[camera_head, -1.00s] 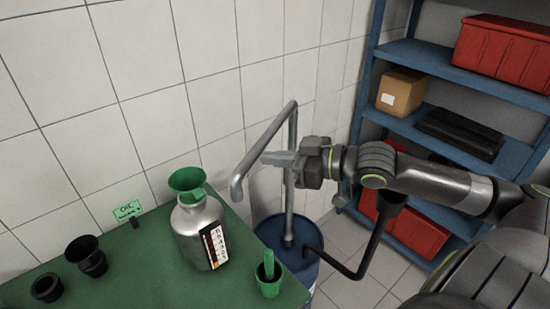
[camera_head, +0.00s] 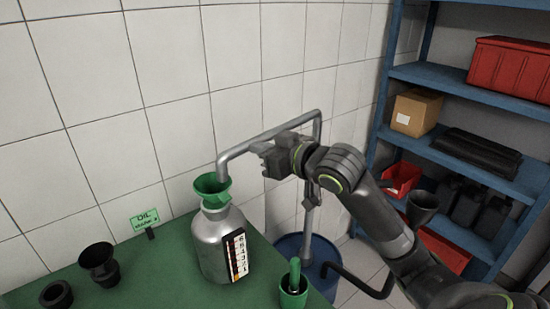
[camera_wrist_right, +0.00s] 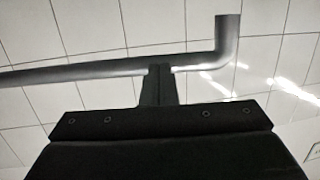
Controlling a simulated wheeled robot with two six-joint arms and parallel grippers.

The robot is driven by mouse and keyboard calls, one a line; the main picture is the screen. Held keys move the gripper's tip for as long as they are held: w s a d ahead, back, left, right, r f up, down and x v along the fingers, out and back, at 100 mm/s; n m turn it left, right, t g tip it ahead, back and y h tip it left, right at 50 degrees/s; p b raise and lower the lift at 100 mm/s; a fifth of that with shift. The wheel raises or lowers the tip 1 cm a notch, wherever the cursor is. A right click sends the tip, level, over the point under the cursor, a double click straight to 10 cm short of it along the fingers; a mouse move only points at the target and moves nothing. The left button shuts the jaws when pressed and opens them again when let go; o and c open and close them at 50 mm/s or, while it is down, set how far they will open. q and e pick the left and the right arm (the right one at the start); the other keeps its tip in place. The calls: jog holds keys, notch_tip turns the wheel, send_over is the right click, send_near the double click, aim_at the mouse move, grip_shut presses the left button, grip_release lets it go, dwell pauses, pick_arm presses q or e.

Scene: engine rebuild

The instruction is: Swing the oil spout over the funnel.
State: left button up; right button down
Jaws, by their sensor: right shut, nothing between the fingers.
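The grey oil spout (camera_head: 265,138) runs from its upright pipe on the blue drum (camera_head: 290,246) toward the left. Its bent-down end is at the green funnel (camera_head: 212,188), over or just inside the funnel's mouth. The funnel sits in the neck of the metal oil can (camera_head: 220,240) on the green table. My right gripper (camera_head: 262,152) is shut and empty, beside the spout's horizontal arm. In the right wrist view the shut fingertips (camera_wrist_right: 158,70) are against or very close to the spout (camera_wrist_right: 100,68), short of its bend. My left gripper is not in view.
Two black cups (camera_head: 98,262) and an OIL sign (camera_head: 147,220) stand left on the table. A green pot (camera_head: 293,288) is at its right edge. A blue shelf (camera_head: 450,80) with red bins stands at the right.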

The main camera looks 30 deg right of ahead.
aim_at(248, 143)
jog(key=shift+h, duration=0.3)
jog(key=shift+a+r+x, duration=0.15)
jog(key=shift+r+x, duration=0.05)
jog(key=shift+x, duration=0.8)
jog(key=shift+a+r+x, duration=0.15)
jog(key=shift+r+x, duration=0.05)
jog(key=shift+x, duration=0.85)
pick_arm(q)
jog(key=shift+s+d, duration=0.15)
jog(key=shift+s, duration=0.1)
pick_arm(e)
jog(key=shift+r+m, duration=0.1)
jog(key=shift+m, duration=0.2)
jog(key=shift+r, duration=0.15)
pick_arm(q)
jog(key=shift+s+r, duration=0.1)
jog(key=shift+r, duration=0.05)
